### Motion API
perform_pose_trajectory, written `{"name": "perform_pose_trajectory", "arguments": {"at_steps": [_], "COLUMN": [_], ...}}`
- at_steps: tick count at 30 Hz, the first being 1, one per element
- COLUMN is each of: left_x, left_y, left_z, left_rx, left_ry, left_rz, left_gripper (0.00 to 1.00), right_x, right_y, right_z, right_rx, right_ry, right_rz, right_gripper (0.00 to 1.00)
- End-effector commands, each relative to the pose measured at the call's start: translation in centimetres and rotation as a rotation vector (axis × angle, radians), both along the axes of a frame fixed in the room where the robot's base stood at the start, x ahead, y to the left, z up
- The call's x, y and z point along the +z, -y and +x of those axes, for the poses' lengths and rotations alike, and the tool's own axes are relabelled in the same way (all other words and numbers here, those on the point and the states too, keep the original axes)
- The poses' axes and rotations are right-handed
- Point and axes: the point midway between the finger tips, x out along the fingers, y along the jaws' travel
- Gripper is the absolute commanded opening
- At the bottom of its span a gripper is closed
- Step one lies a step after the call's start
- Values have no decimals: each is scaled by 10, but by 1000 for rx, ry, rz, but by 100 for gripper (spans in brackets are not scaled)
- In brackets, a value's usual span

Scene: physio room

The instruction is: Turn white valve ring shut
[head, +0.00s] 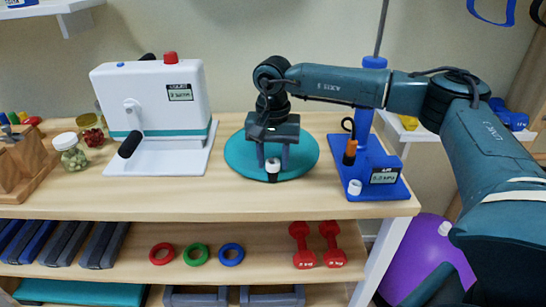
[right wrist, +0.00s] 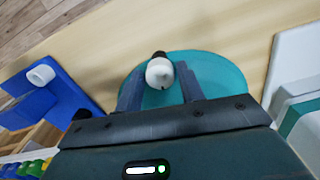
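The white valve ring (head: 273,163) sits with a black tip at the front part of the round teal cushion (head: 240,163) on the bench. The ring also shows in the right wrist view (right wrist: 159,73), with the black part at its far side. My right gripper (head: 273,160) reaches down over the cushion, one finger on each side of the ring. In the right wrist view the fingers (right wrist: 160,80) stand apart, with what look like narrow gaps beside the ring; contact is hard to judge. My left gripper is not in view.
Close right of the cushion stands a blue pump stand (head: 374,178) with a white cap (head: 355,187) and an orange-tipped hose. To the left is a white crank device (head: 155,100). Jars (head: 71,153) and a wooden rack (head: 20,165) stand farther left. The bench front is clear.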

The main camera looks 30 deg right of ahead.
Motion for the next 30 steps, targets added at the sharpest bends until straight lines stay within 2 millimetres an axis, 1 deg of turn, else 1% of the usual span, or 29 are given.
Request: {"name": "perform_pose_trajectory", "arguments": {"at_steps": [1, 9, 11, 20, 26, 30], "left_x": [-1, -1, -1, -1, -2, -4], "left_y": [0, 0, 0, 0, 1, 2], "left_z": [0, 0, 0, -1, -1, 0], "left_rx": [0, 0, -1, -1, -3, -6], "left_ry": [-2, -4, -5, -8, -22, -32], "left_rz": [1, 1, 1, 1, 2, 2], "left_gripper": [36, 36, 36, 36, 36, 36], "right_x": [0, 0, 0, 1, 1, 1], "right_y": [0, 0, 0, 0, 0, 0], "right_z": [0, 0, 0, 0, 0, 0], "right_rx": [0, 0, 0, -48, -166, -276], "right_ry": [0, 0, 0, -1, -1, -2], "right_rz": [0, 0, 0, -1, 1, 1], "right_gripper": [34, 12, 8, 8, 8, 8]}}
